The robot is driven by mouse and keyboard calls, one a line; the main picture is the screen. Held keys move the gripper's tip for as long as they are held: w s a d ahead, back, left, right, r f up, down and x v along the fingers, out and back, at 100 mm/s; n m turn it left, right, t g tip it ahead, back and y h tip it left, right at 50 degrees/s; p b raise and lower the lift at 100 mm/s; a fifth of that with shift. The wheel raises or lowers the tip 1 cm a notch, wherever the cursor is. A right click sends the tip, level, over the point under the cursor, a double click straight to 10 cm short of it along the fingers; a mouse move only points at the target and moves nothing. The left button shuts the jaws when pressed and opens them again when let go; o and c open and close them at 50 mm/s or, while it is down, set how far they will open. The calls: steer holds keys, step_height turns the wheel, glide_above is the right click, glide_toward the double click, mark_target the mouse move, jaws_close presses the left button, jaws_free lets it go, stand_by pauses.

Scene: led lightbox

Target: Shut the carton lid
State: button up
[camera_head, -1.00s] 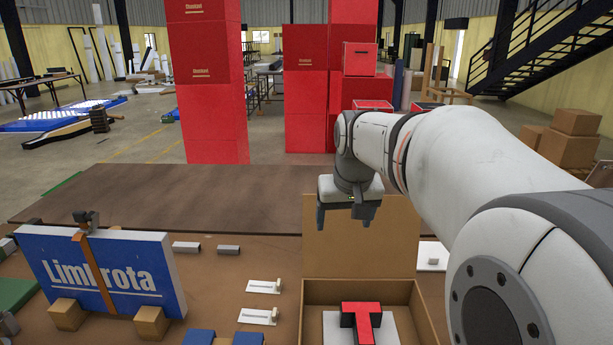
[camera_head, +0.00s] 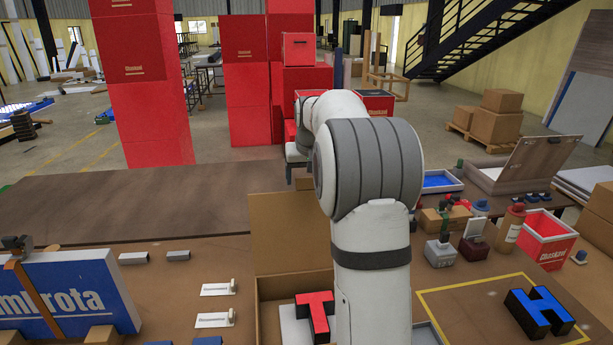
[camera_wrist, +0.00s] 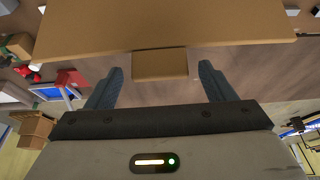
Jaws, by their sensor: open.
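The brown carton (camera_head: 263,312) stands open on the bench in the head view, with a red T-shaped block (camera_head: 315,314) in it. Its lid (camera_head: 278,232) stands upright at the far side. My gripper (camera_head: 298,172) is just above and beyond the lid, mostly hidden behind my arm. In the wrist view the lid (camera_wrist: 160,30) spans the top, and its small tab (camera_wrist: 160,64) lies between the two open fingers of my gripper (camera_wrist: 161,70). The carton's right side is hidden by my arm.
A blue Limbrota sign (camera_head: 65,290) stands left of the carton, with white latch-like pieces (camera_head: 216,289) between. On the right are a blue H block (camera_head: 540,312), bottles and a red bin (camera_head: 546,238). The brown surface (camera_head: 130,205) beyond the bench is clear.

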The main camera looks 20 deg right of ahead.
steer(key=shift+w+f, duration=0.2)
steer(key=shift+f, duration=0.35)
steer(key=c, duration=1.4)
